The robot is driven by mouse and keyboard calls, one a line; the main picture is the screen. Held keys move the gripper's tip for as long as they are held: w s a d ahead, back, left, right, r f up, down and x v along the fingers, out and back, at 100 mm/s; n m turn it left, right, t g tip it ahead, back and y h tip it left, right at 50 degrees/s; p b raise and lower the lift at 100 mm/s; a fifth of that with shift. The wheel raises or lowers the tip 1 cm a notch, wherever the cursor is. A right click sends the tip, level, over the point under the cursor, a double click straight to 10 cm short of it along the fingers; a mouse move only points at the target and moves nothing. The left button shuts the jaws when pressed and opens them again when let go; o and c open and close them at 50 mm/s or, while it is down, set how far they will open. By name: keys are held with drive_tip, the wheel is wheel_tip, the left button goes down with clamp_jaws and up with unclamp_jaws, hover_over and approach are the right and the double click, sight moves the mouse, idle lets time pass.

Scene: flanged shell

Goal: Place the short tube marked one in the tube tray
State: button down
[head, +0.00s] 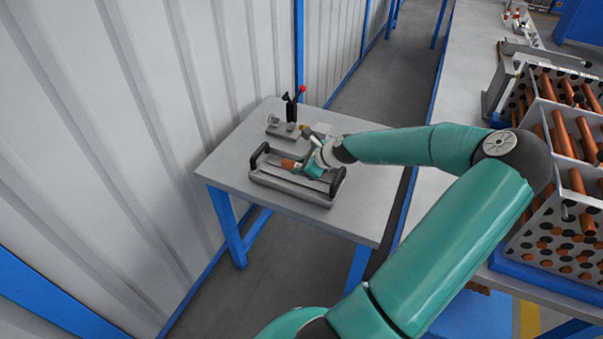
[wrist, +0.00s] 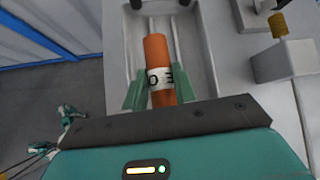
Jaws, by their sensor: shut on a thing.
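The short tube (wrist: 157,60) is orange-brown with a white band, on which the letters "O" and "E" show in the wrist view. My gripper (wrist: 155,90) is shut on it, with one green finger on each side of the band. In the head view the tube (head: 289,164) shows as a small orange end at my gripper (head: 303,167). The tube tray (head: 262,176) is grey with a dark handle at each end and sits on a small table. The tube is over the tray's recess (wrist: 196,45); I cannot tell whether it touches the tray floor.
A fixture with a black lever and red knob (head: 291,104) stands behind the tray on the small table (head: 225,163). A long bench at right holds a perforated rack (head: 545,225) with many copper tubes. A corrugated wall (head: 120,120) runs along the left.

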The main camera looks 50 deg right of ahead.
sight(301, 181)
drive_tip(key=d+f, duration=0.1)
drive_tip(key=w+d+f, duration=0.1)
drive_tip(key=f, duration=0.1)
drive_tip(key=shift+w, duration=0.2)
wheel_tip(301, 181, down, 2)
drive_tip(key=shift+f, duration=0.25)
drive_tip(key=shift+s+a+f, duration=0.1)
drive_tip(key=shift+s+f, duration=0.05)
drive_tip(key=shift+f, duration=0.05)
